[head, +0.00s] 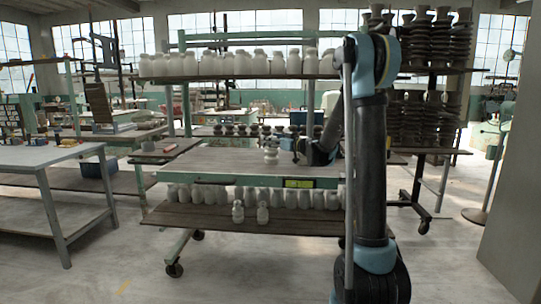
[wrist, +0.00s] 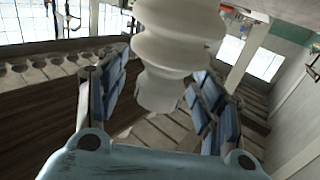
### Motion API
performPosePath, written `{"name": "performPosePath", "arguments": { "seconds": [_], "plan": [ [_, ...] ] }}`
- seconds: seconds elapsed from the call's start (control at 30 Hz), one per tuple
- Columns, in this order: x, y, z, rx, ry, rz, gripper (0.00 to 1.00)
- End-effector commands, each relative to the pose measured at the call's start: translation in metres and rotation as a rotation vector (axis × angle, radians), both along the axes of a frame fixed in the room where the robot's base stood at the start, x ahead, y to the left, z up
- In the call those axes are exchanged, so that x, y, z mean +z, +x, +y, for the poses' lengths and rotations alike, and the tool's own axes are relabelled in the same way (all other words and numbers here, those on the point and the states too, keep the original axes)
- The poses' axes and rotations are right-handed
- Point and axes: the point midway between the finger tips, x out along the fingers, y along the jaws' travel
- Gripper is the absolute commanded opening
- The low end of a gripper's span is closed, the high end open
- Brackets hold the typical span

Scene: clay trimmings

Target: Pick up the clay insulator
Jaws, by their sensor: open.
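A white ribbed clay insulator (head: 271,155) stands upright on the middle board of the rack in the head view. My gripper (head: 297,147) reaches in from its right at about the same height. In the wrist view the insulator (wrist: 172,50) fills the top middle, large and close. The blue-padded fingers of my gripper (wrist: 165,78) are spread to its left and right, with its lower part seen between them. I cannot tell whether either pad touches it. The gripper is open.
The rack's top shelf (head: 240,78) and bottom shelf (head: 180,216) carry rows of white insulators. A row of dark pieces (head: 240,130) stands behind the middle board (head: 205,163), whose left part is clear. A grey table (head: 40,156) stands at left.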

Motion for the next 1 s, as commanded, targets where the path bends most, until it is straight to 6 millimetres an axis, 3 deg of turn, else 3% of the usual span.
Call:
{"name": "performPosePath", "arguments": {
  "seconds": [0.07,0.1,0.37,0.77,1.0],
  "plan": [
    [0.0,0.0,0.0,0.0,0.0,0.0,0.61],
    [0.0,0.0,0.0,0.0,0.0,0.0,0.57],
    [0.0,0.0,-0.001,0.0,0.0,0.0,0.0],
    [0.003,0.0,0.0,0.0,0.0,0.0,0.0],
    [0.029,-0.001,0.0,0.0,0.0,0.0,0.0]
  ]
}}
